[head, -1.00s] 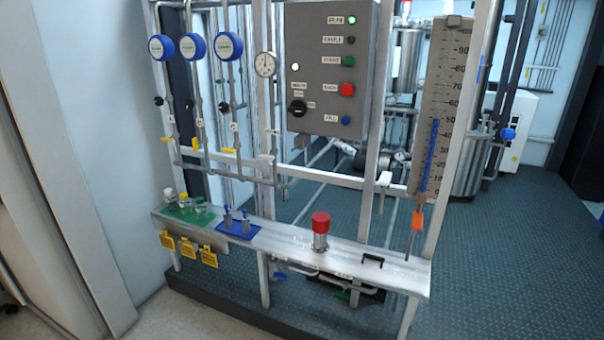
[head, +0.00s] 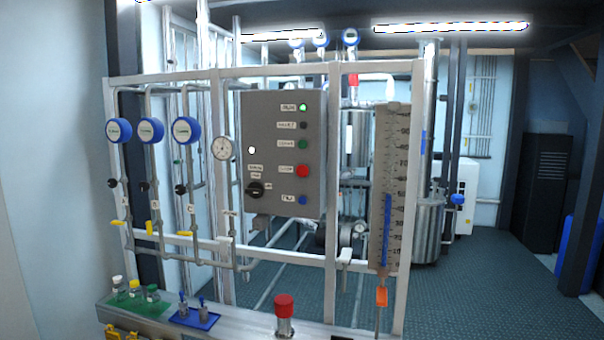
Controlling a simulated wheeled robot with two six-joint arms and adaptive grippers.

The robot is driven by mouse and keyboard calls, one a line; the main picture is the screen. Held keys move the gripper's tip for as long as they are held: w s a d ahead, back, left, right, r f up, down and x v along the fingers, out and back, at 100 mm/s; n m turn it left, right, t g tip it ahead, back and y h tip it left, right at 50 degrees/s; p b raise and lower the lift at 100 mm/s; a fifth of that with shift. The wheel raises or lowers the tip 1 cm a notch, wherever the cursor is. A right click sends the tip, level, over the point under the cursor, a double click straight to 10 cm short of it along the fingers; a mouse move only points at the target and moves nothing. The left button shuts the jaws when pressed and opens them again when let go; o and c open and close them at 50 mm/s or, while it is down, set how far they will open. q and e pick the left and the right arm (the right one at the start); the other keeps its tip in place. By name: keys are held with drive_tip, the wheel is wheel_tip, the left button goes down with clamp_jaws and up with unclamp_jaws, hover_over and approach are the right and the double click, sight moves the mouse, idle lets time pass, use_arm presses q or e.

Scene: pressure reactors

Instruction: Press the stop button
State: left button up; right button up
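A grey control box (head: 284,153) is mounted on the white frame in the middle of the head view. On its right side is a column of labelled round controls: a lit green lamp (head: 303,107), a dark one, a green button (head: 303,144), a large red button (head: 302,171) and a blue button (head: 303,200). The label beside the red button is too blurred to read surely. A black rotary knob (head: 255,190) sits at the box's lower left, below a lit white lamp (head: 252,150). Neither of my grippers is in view.
A steel ledge (head: 240,325) runs below the box, with a red-capped cylinder (head: 284,307), a blue tray (head: 205,319) and a green tray (head: 150,309). Blue-rimmed gauges (head: 151,130) are on the left. A level scale (head: 388,190) stands right. The front of the box is unobstructed.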

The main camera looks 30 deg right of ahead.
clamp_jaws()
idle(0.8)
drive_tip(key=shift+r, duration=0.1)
